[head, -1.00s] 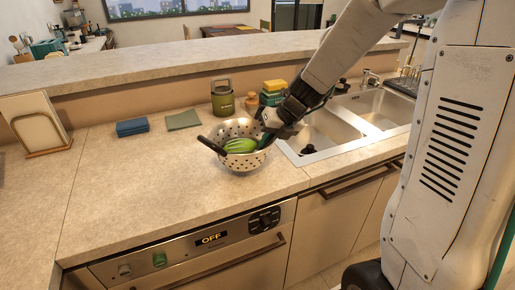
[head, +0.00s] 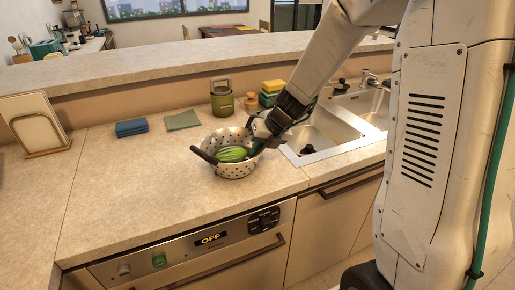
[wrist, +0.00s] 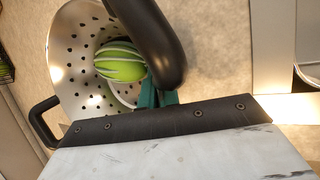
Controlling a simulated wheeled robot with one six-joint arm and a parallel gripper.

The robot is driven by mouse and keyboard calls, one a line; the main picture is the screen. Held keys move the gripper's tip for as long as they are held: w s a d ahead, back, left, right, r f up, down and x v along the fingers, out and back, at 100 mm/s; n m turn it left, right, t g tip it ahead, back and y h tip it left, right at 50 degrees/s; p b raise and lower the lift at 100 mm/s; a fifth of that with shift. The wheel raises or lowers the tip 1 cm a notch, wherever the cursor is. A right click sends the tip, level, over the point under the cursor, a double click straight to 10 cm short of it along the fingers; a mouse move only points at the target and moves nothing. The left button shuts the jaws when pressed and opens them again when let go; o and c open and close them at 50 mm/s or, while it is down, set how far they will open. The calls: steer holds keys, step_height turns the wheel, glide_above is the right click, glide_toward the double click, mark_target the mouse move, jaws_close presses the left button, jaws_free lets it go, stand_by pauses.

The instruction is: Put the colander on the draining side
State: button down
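The colander (head: 237,171) is a metal bowl with holes, on the counter left of the sink. A green striped item (head: 231,154) lies inside it and also shows in the wrist view (wrist: 119,64). One dark colander handle (head: 203,155) points left. My gripper (head: 254,148) is at the colander's right rim, its teal tip close to the rim. In the wrist view, a thick black curved part (wrist: 158,40) and teal parts cover the colander's (wrist: 68,75) near side. Whether the fingers are closed on the handle there is hidden.
The sink (head: 308,158) is just right of the colander. A green canister (head: 222,98), stacked sponges (head: 271,91), a blue cloth (head: 132,127) and a green cloth (head: 182,120) stand behind. A napkin holder (head: 40,125) is at left. The counter left and front is clear.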

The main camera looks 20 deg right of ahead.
steer(key=c, duration=1.6)
jaws_free()
steer(key=shift+c, duration=0.2)
steer(key=v, duration=1.2)
steer(key=s+a+r+m+g+h, duration=0.1)
steer(key=s+a+r+m+h, duration=0.1)
steer(key=s+m, duration=1.1)
steer(key=s+a+r+m+g+h, duration=0.1)
steer(key=s+a+r+m+g, duration=0.1)
steer(key=s+m, duration=1.1)
steer(key=m, duration=0.9)
steer(key=shift+s+a+h, duration=0.2)
steer(key=shift+s+h, duration=0.15)
steer(key=shift+h, duration=0.05)
steer(key=shift+r, duration=0.1)
